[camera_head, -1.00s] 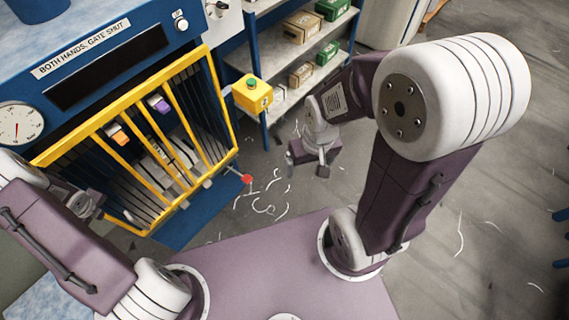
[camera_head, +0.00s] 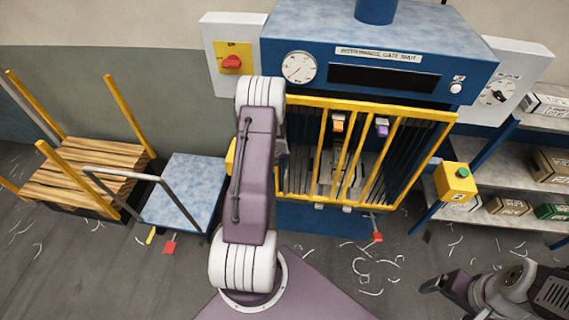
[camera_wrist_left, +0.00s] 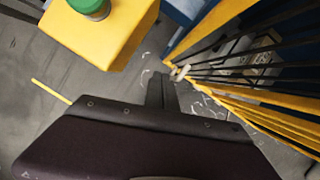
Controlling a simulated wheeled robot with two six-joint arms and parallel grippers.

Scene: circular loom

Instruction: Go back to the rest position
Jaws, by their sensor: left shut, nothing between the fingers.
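My left gripper (camera_wrist_left: 161,82) is shut and empty in the left wrist view, apart from the yellow box (camera_wrist_left: 105,28) with a green button and from the yellow barred gate (camera_wrist_left: 230,25). In the head view my raised left arm hides that gripper and most of the left yellow box (camera_head: 230,157). My right gripper (camera_head: 436,286) is at the lower right edge of the head view, over the floor; its finger gap is unclear. The gate (camera_head: 375,105) stands across the front of the blue machine (camera_head: 300,35), with orange and purple pieces seen at its bars.
A second yellow button box (camera_head: 457,184) is right of the gate, beside shelves with cartons (camera_head: 508,204). A blue-topped cart (camera_head: 185,190) and a wooden-slatted cart (camera_head: 85,170) stand at the left. White scraps (camera_head: 360,270) lie on the floor.

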